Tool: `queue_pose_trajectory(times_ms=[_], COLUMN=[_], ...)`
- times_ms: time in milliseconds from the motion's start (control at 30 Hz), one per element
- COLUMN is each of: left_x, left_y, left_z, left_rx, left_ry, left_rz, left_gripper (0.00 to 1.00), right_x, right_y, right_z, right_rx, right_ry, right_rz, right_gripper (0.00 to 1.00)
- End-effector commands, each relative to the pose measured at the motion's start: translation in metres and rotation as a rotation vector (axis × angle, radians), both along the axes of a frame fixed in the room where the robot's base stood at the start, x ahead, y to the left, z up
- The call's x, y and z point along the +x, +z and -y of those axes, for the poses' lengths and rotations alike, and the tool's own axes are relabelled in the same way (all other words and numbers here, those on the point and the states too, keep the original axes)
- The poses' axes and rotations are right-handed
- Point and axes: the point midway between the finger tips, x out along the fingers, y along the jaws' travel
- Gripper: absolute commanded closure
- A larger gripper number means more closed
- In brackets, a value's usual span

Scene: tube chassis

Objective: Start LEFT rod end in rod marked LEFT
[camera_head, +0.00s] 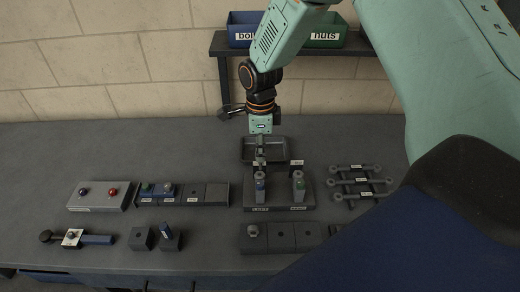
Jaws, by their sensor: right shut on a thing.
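A dark fixture block (279,207) with white labels on its front edge stands mid-bench. The lettering is too small to read. My right gripper (260,160) points down directly above the left rod. It is shut on a small part, seemingly the rod end (260,174), at the rod's top. I cannot tell whether the part is in the rod or only touching it. My left gripper is not in view.
A dark tray (277,152) lies behind the fixture. Several labelled linkage bars (360,181) lie to the right. Left are a button box (98,195), a row of blocks (205,194) and a tool (90,239). Bins stand on a back shelf (345,47). Bench at far left is clear.

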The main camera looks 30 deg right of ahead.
Motion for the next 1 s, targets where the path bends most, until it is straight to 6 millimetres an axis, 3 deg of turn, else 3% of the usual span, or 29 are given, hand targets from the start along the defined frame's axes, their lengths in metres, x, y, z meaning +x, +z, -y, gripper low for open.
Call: queue_pose_trajectory(times_ms=[1000], left_x=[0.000], left_y=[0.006], left_z=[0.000], left_rx=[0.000], left_ry=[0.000], left_rz=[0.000], left_gripper=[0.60], right_x=[0.001], right_y=[-0.002], right_z=[0.000], right_rx=[-0.001], right_ry=[0.002], right_rz=[0.001], right_gripper=[1.00])
